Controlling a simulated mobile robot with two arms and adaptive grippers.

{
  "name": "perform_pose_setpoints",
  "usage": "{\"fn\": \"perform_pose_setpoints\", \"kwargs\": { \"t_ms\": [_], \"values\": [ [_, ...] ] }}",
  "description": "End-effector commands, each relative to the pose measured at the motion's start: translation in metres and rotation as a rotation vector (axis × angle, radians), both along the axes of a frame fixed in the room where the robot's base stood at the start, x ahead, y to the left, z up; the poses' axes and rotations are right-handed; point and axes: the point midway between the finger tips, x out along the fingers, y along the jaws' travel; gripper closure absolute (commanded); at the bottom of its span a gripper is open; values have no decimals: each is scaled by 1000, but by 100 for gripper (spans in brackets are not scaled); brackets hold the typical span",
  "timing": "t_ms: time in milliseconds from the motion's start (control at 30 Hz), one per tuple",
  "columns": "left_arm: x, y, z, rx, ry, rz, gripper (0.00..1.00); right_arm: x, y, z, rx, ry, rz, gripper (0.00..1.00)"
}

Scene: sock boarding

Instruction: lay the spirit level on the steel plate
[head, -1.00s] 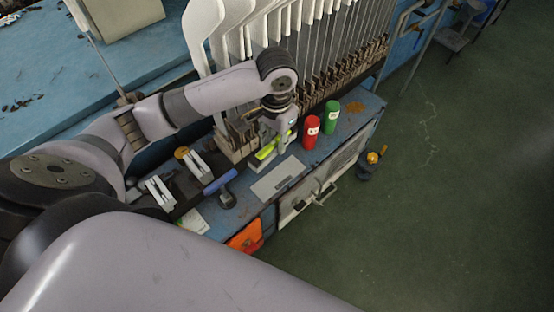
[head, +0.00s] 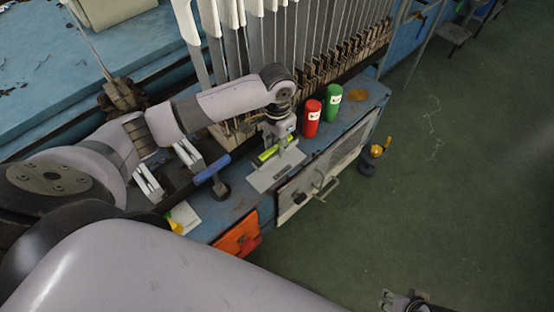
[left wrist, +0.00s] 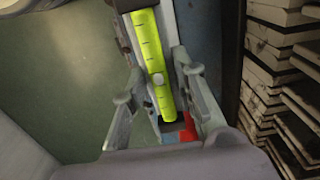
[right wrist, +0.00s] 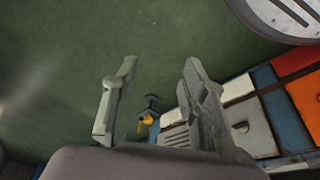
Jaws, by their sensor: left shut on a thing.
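The spirit level (head: 268,154) is yellow-green. My left gripper (head: 278,141) is shut on it. The steel plate (head: 266,180) is a flat grey sheet on the blue bench. The level appears at the plate's far part in the head view; I cannot tell whether it touches the plate. In the left wrist view the level (left wrist: 152,55) runs lengthwise between the fingers (left wrist: 160,95), with grey surface beside it. My right gripper (right wrist: 156,80) is open and empty over the floor; part of it shows at the head view's bottom right (head: 405,303).
A red can (head: 311,118) and a green can (head: 332,103) stand right of the plate. A blue-handled tool (head: 212,168) is to its left. Upright white sock boards (head: 240,50) line the back. An orange drawer (head: 238,236) is below the bench edge.

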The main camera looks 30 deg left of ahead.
Motion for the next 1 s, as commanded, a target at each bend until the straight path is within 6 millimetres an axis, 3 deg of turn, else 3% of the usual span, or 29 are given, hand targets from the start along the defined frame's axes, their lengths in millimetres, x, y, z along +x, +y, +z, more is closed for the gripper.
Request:
{"fn": "perform_pose_setpoints", "kwargs": {
  "t_ms": [100, 267, 533, 967, 1000],
  "values": [
    [0, 0, -20, -1, 1, 0, 100, -2, -1, 18, 0, -11, -1, 60],
    [0, 0, -29, 0, 0, 1, 100, -4, -1, 30, 0, -15, -2, 60],
    [0, 0, -60, 1, 1, 1, 100, -13, -3, 64, 1, -35, -4, 60],
    [0, 0, -64, 0, 0, 1, 100, -14, -3, 67, 1, -33, -5, 60],
    [0, 0, -64, 0, 0, 0, 72, -14, -3, 65, 1, -32, -5, 60]
  ]
}}
